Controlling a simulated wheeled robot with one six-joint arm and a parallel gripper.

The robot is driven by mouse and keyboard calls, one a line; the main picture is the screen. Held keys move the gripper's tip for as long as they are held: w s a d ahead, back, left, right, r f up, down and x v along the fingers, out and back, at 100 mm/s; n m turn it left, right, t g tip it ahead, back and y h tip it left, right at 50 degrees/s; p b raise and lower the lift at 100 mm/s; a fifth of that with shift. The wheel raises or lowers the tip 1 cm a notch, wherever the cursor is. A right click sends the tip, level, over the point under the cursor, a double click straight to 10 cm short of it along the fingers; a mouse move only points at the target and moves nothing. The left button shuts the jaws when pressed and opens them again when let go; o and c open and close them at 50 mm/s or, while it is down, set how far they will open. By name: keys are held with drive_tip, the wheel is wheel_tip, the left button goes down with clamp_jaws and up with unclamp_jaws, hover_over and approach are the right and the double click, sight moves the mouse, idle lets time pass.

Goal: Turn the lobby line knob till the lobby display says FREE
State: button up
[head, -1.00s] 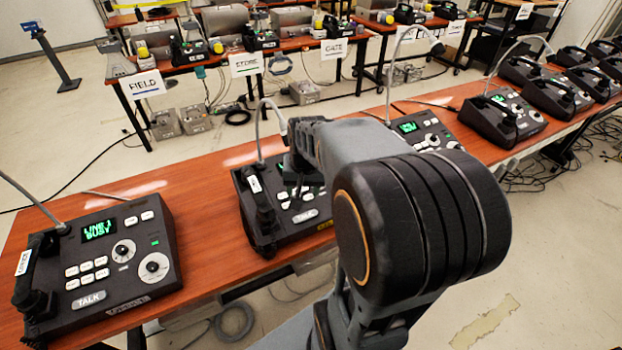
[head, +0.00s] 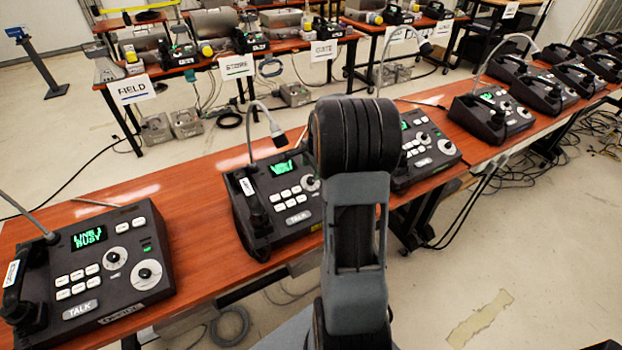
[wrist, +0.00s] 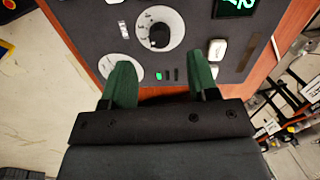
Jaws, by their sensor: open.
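Paging phones with knobs stand in a row on the wooden table; I cannot read which is the lobby line. The leftmost phone (head: 95,265) shows a green display (head: 89,237) reading LINE 1 BUSY. The second phone (head: 280,205) has a lit display (head: 284,168) too small to read. My arm covers its right side and hides my gripper in the head view. In the wrist view my gripper (wrist: 170,75) is open and empty, its green fingers over a dark phone panel. A large dial with a black knob (wrist: 160,34) lies beyond the fingertips. A second dial (wrist: 120,67) is partly behind the left finger.
A third phone (head: 425,150) stands right of my arm, with more phones (head: 492,115) farther along the table. Gooseneck microphones (head: 258,110) rise over the phones. Behind, across open floor, are tables with signs such as FIELD (head: 131,89).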

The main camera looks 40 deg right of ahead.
sight(311, 179)
drive_tip(key=shift+x, duration=3)
drive_tip(key=c, duration=0.9)
drive_tip(key=shift+m, duration=0.3)
drive_tip(key=m+p, duration=0.1)
drive_tip(key=m, duration=0.2)
drive_tip(key=shift+m+p, duration=1)
drive_tip(key=shift+m, duration=1)
